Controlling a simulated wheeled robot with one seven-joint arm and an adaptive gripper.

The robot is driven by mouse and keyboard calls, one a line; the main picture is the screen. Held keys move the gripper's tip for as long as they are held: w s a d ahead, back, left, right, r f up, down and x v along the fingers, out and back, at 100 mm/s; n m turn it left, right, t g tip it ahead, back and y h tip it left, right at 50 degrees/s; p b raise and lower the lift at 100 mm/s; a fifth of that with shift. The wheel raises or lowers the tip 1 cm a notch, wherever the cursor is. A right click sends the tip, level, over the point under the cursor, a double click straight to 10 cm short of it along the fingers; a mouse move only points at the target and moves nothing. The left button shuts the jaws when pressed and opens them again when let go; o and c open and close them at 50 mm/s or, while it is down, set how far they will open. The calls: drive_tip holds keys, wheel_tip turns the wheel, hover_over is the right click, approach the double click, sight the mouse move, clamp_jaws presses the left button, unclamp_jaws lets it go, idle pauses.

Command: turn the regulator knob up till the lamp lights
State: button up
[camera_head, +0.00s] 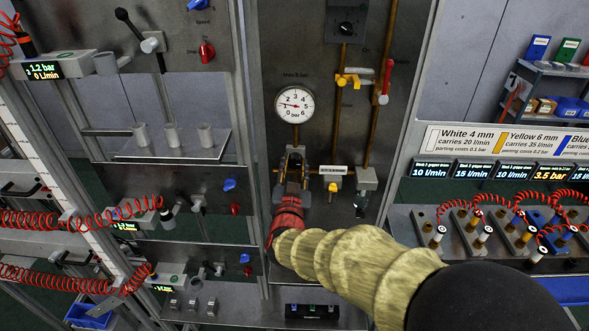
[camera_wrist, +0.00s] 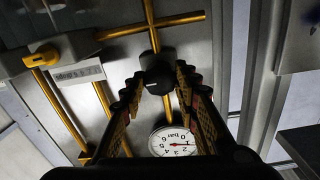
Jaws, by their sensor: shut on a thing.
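The dark regulator knob (camera_wrist: 157,76) sits on a brass pipe in the wrist view. My gripper (camera_wrist: 158,84) has its two jointed fingers closed around the knob's sides. In the head view my gripper (camera_head: 293,165) reaches up to the panel just below the round gauge and mostly hides the knob. The white pressure gauge (camera_head: 295,104) has its red needle in the low part of the scale, pointing left. The gauge (camera_wrist: 174,142) appears upside down in the wrist view, partly behind the fingers. I cannot pick out a lit lamp for this regulator.
A yellow valve handle (camera_head: 348,79) and a red lever (camera_head: 386,80) are above right. A small white label (camera_head: 333,170) and brass pipes are close beside the gripper. Red coiled hoses (camera_head: 85,217) hang left. A manifold with displays (camera_head: 487,172) stands right.

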drive_tip(key=shift+f+m+b, duration=0.15)
drive_tip(key=shift+m+b, duration=0.55)
drive_tip(key=shift+b, duration=0.1)
drive_tip(key=shift+m, duration=0.4)
drive_tip(key=o, duration=1.1)
drive_tip(key=shift+o, duration=0.3)
drive_tip(key=s, duration=1.2)
drive_tip(key=shift+a, duration=0.35)
